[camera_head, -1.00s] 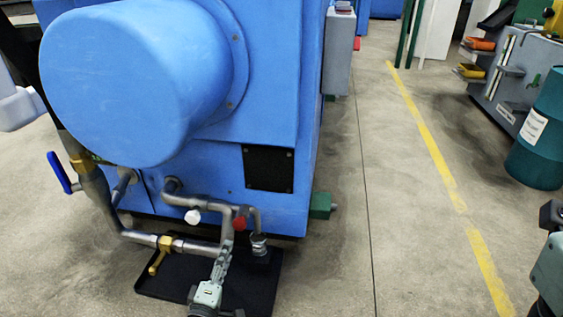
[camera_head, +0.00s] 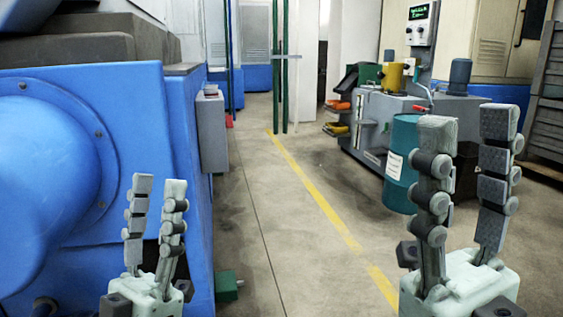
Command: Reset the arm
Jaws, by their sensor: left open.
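My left gripper (camera_head: 158,190) is at the lower left, its two fingers pointing up and apart. It is open and empty, in front of the blue machine (camera_head: 120,125). My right gripper (camera_head: 468,130) is at the lower right, larger in view and also pointing up. Its two fingers stand apart with nothing between them. Both grippers are raised in front of the camera, and neither is seen to touch anything. The lower parts of both arms are out of the frame.
A teal drum (camera_head: 402,160) stands behind my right gripper, beside a grey machine (camera_head: 372,120) with orange and yellow trays. A yellow floor line (camera_head: 318,200) runs along the open aisle between the machines. A green block (camera_head: 227,287) juts from the blue machine's base.

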